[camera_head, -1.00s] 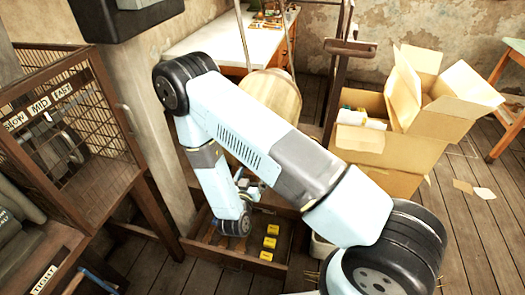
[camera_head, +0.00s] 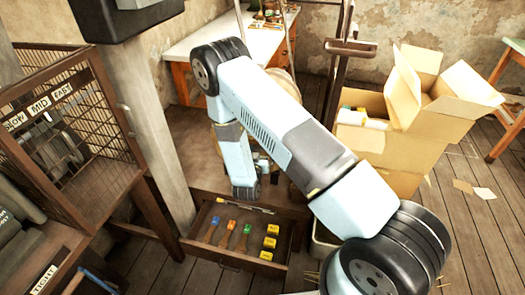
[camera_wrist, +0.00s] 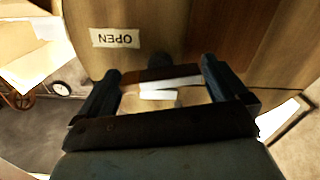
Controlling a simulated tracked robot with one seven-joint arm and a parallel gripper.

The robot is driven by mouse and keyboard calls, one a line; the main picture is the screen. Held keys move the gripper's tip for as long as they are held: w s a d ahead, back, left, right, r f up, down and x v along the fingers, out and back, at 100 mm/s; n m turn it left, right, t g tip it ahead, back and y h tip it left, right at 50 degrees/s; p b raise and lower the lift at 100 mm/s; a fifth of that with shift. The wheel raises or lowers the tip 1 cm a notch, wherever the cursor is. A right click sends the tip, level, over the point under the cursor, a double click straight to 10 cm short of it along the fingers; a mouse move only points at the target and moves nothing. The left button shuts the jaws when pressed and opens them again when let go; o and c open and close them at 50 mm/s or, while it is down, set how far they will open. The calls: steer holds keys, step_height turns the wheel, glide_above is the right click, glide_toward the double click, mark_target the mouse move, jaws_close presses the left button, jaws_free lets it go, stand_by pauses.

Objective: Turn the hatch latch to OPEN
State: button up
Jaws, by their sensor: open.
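The OPEN label (camera_wrist: 115,38) is upside down in the wrist view, on a curved wooden surface (camera_wrist: 225,40). My gripper (camera_wrist: 160,72) is open, with its two dark fingers apart in front of this wood. A brown and white bar (camera_wrist: 170,83) shows between the fingers, with a dark knob above it. It may be the hatch latch, but I cannot tell whether the fingers touch it. In the head view my arm hides most of the round wooden body (camera_head: 283,78) and most of my gripper.
An open drawer (camera_head: 215,251) below my arm holds several coloured-handled tools and yellow blocks. A wire-mesh cabinet (camera_head: 75,115) with speed labels stands at left, beside a post (camera_head: 150,110). Open cardboard boxes (camera_head: 400,145) stand at right. A white-topped bench (camera_head: 200,45) is behind.

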steer(key=shift+w+d, duration=0.1)
steer(key=shift+w, duration=0.15)
steer(key=shift+c, duration=0.4)
steer(key=c, duration=0.7)
steer(key=shift+m, duration=1.4)
steer(key=o, duration=0.8)
steer(key=v, duration=1.4)
steer(key=shift+w, duration=0.1)
